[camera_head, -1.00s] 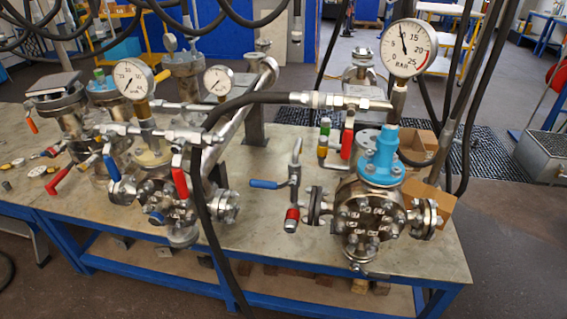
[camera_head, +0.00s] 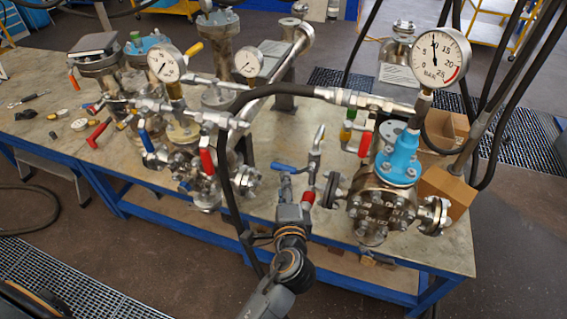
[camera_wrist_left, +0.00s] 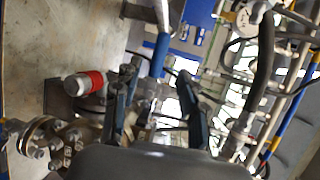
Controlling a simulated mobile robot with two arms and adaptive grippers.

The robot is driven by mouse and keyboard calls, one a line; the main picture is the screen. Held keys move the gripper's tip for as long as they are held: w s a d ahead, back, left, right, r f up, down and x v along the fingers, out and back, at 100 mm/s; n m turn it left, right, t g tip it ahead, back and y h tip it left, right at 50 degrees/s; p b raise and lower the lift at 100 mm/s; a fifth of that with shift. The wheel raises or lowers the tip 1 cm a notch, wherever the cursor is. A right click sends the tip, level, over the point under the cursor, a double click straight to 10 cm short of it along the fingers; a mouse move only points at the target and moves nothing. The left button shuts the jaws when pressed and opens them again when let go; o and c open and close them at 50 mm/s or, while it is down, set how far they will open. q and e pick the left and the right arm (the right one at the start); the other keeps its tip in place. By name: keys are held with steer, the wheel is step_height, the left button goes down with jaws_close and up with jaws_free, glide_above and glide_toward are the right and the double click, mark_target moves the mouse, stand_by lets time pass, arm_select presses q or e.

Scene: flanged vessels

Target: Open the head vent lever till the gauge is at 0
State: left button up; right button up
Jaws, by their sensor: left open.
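The large gauge (camera_head: 440,58) stands above the right-hand vessel (camera_head: 380,212), which has a blue head piece (camera_head: 398,162). Its needle points nearly straight up, well away from the 0 end. A red lever (camera_head: 366,144) hangs on the hose line beside the head. A blue lever (camera_head: 284,168) sits on a side valve left of the vessel; a blue lever also shows in the left wrist view (camera_wrist_left: 160,54). Which lever is the head vent is unclear. My left gripper (camera_head: 287,188) is open just in front of the side valve; its fingers spread in the left wrist view (camera_wrist_left: 157,82).
A black hose (camera_head: 234,150) loops down left of my left arm. More vessels with gauges (camera_head: 166,64) crowd the bench's left part. A red-capped fitting (camera_head: 308,200) is close to my gripper. A cardboard box (camera_head: 447,190) stands right of the vessel.

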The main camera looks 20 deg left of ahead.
mark_target(282, 168)
arm_select(q)
steer(key=p+x, duration=0.1)
steer(key=x, duration=0.7)
steer(key=shift+w+f+p, duration=0.15)
steer(key=shift+p, duration=0.2)
jaws_close()
